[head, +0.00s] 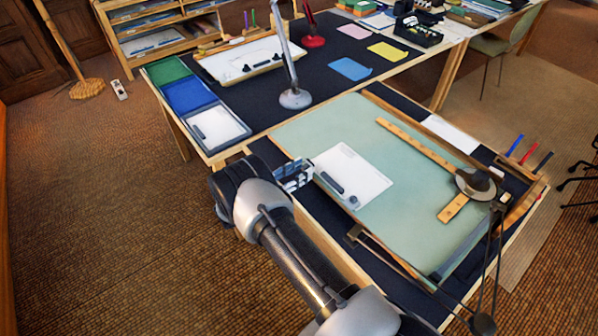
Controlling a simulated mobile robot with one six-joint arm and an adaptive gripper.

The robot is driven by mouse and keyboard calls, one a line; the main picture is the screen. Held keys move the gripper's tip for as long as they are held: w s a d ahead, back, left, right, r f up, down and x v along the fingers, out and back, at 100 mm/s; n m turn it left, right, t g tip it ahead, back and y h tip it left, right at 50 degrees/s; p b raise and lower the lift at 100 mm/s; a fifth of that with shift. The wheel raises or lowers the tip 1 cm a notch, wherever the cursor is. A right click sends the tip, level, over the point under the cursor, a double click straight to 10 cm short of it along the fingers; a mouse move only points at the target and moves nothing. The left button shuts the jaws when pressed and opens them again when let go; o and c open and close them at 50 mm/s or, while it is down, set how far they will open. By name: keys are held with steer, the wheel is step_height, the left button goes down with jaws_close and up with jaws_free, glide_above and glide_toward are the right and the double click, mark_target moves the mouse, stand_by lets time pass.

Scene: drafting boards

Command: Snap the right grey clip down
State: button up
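A white sheet or board (352,176) lies on the pale green drafting board (300,134). Along its lower left edge are a dark grey bar (332,183) and a small round dark piece (353,202), apart from each other. These may be clips, but they are too small to tell whether either is raised or pressed down. My gripper (296,173) is just left of the white sheet, near the board's left edge. My arm comes up from the bottom of the view. The gripper's fingers are too small and partly hidden to show whether they are open.
A wooden straightedge (415,145) and a jointed dark lamp or arm (477,184) lie across the board's right side. Behind stands another desk with a lamp base (295,98), blue and green trays and a white board (240,58). Open floor lies left.

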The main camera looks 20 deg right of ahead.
jaws_close()
stand_by(0.3)
